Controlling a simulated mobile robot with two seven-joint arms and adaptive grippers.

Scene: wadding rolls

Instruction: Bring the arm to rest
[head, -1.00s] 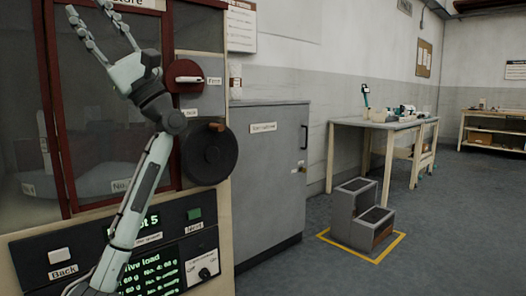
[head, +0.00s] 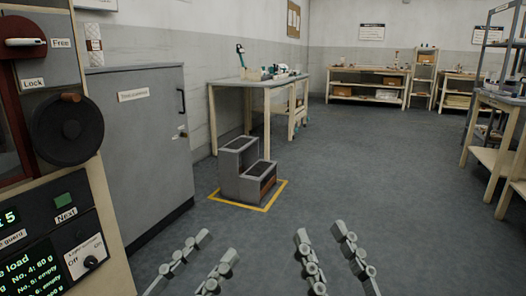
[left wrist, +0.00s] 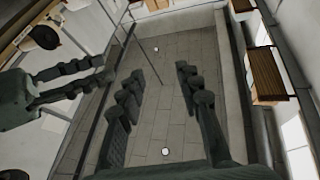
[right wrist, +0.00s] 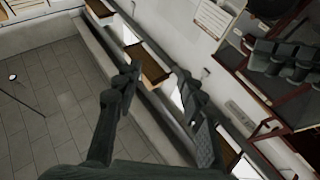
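My left gripper (head: 202,264) shows at the bottom of the head view, left of centre, with its two fingers apart and nothing between them. My right gripper (head: 331,258) is beside it to the right, also with its fingers apart and empty. The left wrist view shows the left gripper's fingers (left wrist: 158,92) spread with a clear gap. The right wrist view shows the right gripper's fingers (right wrist: 160,88) spread as well. Both grippers are over open floor and touch nothing that I can see.
A machine with a black handwheel (head: 67,130) and a control panel stands at the left. A grey cabinet (head: 140,150) is next to it. A grey step stool (head: 245,172) stands ahead on a yellow-outlined square. A workbench (head: 235,84) is behind. The middle floor is clear.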

